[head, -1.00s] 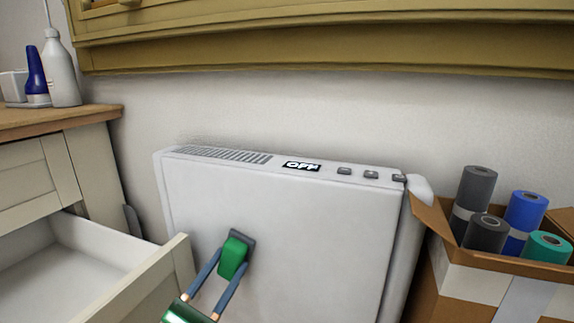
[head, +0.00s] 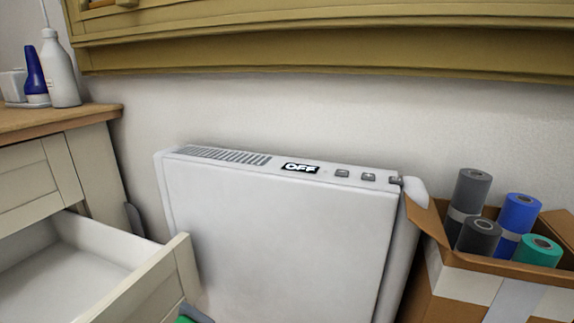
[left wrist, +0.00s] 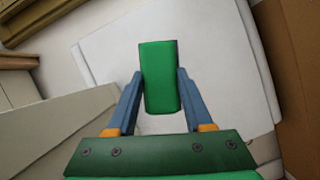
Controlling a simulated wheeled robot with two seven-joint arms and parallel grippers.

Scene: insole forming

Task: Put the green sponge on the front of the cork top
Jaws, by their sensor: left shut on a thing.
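The green sponge (left wrist: 160,85) is a small upright block in the left wrist view, clasped between the blue-grey fingers of my left gripper (left wrist: 161,76). In the head view only a sliver of green (head: 185,320) shows at the bottom edge, beside the front corner of the open drawer. The cork top is not visible in either view. My right gripper is not in view.
A white panel heater (head: 280,235) with an OFF display stands against the wall. An open drawer (head: 150,285) juts out at left, under a wooden counter (head: 60,120) with bottles. A cardboard box (head: 450,305) of coloured rolls stands at right.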

